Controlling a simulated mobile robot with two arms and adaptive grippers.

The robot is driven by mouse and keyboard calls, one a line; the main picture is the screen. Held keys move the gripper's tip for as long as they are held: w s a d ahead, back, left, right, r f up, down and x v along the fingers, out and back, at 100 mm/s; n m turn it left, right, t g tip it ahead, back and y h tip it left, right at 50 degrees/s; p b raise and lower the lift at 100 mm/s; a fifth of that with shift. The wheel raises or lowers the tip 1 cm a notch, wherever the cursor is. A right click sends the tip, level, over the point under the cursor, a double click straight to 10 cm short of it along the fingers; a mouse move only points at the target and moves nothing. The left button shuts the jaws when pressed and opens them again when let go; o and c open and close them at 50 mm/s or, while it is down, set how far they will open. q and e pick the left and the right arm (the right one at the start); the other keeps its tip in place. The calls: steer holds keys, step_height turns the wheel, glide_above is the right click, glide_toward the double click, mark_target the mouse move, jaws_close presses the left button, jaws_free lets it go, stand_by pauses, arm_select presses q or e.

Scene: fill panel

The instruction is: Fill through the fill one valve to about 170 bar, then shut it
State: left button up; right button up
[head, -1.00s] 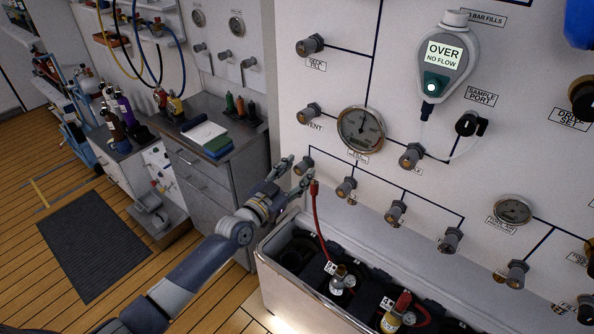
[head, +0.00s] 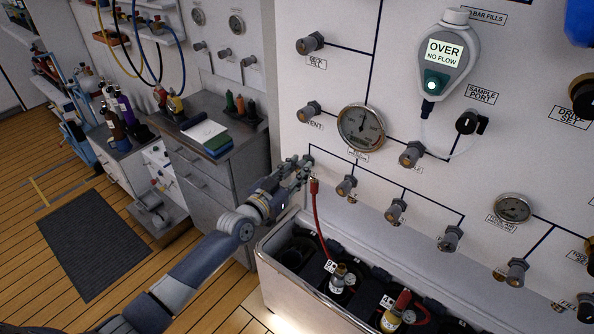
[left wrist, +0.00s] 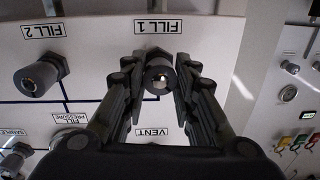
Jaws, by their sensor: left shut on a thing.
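The fill one valve (left wrist: 158,80) is a dark round knob with a bright centre, by the "FILL 1" label (left wrist: 156,27) in the left wrist view. My left gripper (head: 297,172) has its fingers on both sides of this knob and is shut on it. In the head view the fingers mostly hide the knob. The fill pressure gauge (head: 361,127) is above and right of my gripper, its reading too small to tell. It shows partly in the left wrist view. My right gripper is not in view.
A red hose (head: 320,222) hangs just right of my gripper, down to cylinders in a metal trough (head: 300,290). More valve knobs (head: 346,186) follow to the right. An analyser (head: 446,55) reads "OVER NO FLOW". A grey cabinet (head: 205,185) stands left.

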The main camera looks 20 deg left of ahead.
arm_select(q)
steer(key=shift+n, duration=0.9)
steer(key=o, duration=1)
steer(key=shift+o, duration=0.2)
steer(key=v, duration=1.2)
steer(key=shift+r, duration=0.1)
